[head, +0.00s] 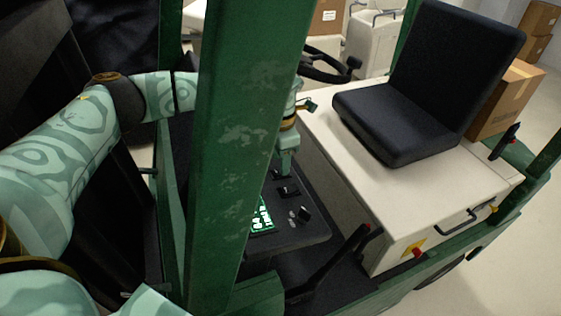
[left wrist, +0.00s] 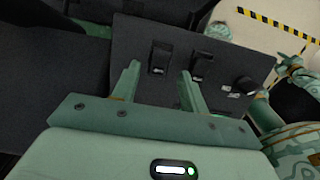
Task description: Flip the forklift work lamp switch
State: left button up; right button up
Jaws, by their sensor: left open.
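The forklift's dark control panel (head: 312,226) carries black rocker switches and a knob (head: 304,213). One rocker switch (left wrist: 160,57) shows in the left wrist view between my left gripper's fingers. A second rocker switch (left wrist: 201,66) sits just right of the right finger, and the knob (left wrist: 245,85) is further right. I cannot tell from their small labels which is the work lamp switch. My left gripper (head: 285,170) is open and empty, pointing down over the far part of the panel. Contact cannot be made out. The green pillar hides part of my left arm.
The green pillar (head: 235,140) stands in front of the panel. A lever with a red tip (head: 335,262) is near the panel. The black seat (head: 405,90), steering wheel (head: 330,65) and cardboard box (head: 508,98) are beyond.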

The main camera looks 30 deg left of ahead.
pick_arm(q)
jog(key=shift+a+f, duration=0.1)
jog(key=shift+f, duration=1.2)
grip_shut()
jog(key=shift+w+d+r+g+y+p, duration=0.25)
jog(key=shift+g+y+p, duration=0.25)
jog(key=shift+g+p, duration=0.15)
jog(key=shift+w+d+f+g+y, duration=0.1)
jog(key=shift+f+g+y, duration=0.05)
jog(key=shift+g+y, duration=0.15)
jog(key=shift+w+d+f+g+y+b, duration=0.1)
jog(key=shift+f+g+y+b, duration=0.15)
jog(key=shift+g+y, duration=0.3)
jog(key=shift+r, duration=0.1)
